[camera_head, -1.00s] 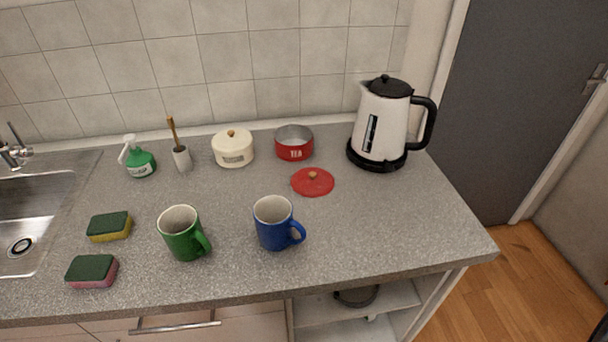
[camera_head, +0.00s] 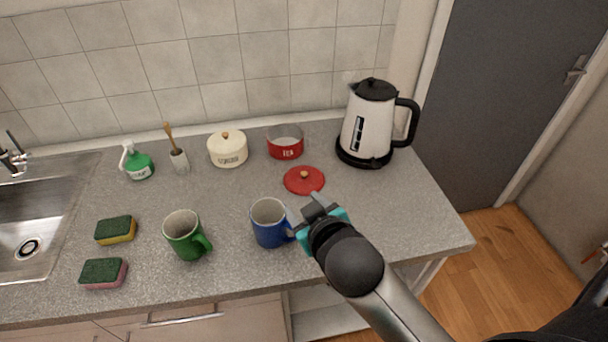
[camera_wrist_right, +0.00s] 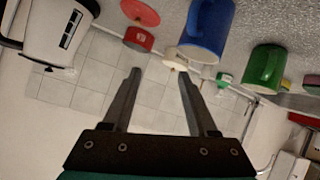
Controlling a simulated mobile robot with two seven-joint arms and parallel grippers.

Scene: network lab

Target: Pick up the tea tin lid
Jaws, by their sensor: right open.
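My right gripper (camera_head: 318,207) is in front of the lid, near the blue mug (camera_head: 269,223), apart from the lid. In the right wrist view its fingers (camera_wrist_right: 162,75) are spread with nothing between them. My left gripper is not in view.
The blue mug stands close to the left of my right gripper. A white kettle (camera_head: 368,125) stands at the back right. A cream sugar pot (camera_head: 228,151), green mug (camera_head: 184,236), sponges (camera_head: 116,230) and a spray bottle (camera_head: 138,162) stand left. The right counter is clear.

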